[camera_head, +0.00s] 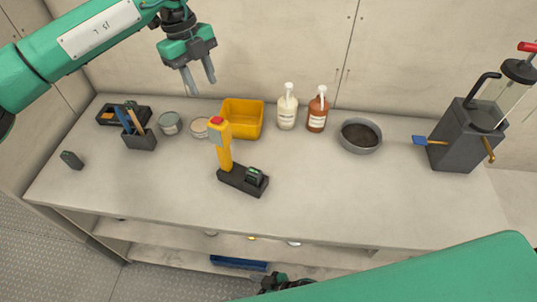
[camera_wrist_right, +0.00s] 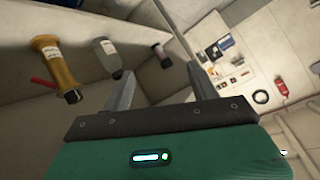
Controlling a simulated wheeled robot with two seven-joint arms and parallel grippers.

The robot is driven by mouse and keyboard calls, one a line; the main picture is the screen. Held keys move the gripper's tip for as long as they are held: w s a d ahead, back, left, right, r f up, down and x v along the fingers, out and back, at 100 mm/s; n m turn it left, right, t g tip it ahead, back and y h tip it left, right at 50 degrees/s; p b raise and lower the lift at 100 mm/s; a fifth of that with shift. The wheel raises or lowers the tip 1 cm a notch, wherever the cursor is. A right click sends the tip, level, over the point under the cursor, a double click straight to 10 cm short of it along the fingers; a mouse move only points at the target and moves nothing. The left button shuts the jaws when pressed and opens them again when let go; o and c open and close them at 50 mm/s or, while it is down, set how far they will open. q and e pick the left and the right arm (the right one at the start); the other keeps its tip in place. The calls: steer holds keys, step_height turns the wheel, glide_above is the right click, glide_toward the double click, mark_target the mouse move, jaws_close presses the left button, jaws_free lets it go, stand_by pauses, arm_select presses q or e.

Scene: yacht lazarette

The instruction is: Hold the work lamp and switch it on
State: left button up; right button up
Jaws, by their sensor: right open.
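The work lamp appears to be the yellow upright body (camera_head: 224,152) with a red top and grey face. It stands in a black base (camera_head: 232,180) near the middle of the bench, with a small dark green block on the base's right end. My left gripper (camera_head: 201,84) is open and empty, pointing down above the back of the bench, behind and left of the lamp. My right gripper (camera_head: 275,284) is low in front of the bench, partly hidden by my arm. Its fingers are apart and empty in the right wrist view (camera_wrist_right: 162,85). The lamp's switch cannot be made out.
Behind the lamp are a yellow bin (camera_head: 242,119), two pump bottles (camera_head: 287,109) and round tins. A bowl (camera_head: 360,136) and a grey machine (camera_head: 458,140) stand right; a tool holder (camera_head: 139,138) stands left. The bench front (camera_head: 330,205) is clear.

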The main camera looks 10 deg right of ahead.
steer(key=w+d+r+n+t+y, duration=0.1)
steer(key=w+r+n+t+y, duration=0.15)
steer(key=w+r, duration=0.65)
steer(key=w+d+r+n+t+y, duration=0.1)
steer(key=w+d+r+n, duration=0.15)
steer(key=r, duration=1.15)
steer(key=w+d+r+n+t+y, duration=0.1)
steer(key=w+r+n+y, duration=0.15)
steer(key=w+r, duration=0.65)
steer(key=m+t+h, duration=0.1)
steer(key=m+h, duration=0.1)
steer(key=m, duration=0.2)
glide_toward(229, 139)
steer(key=x, duration=1.2)
steer(key=shift+c, duration=0.2)
jaws_close()
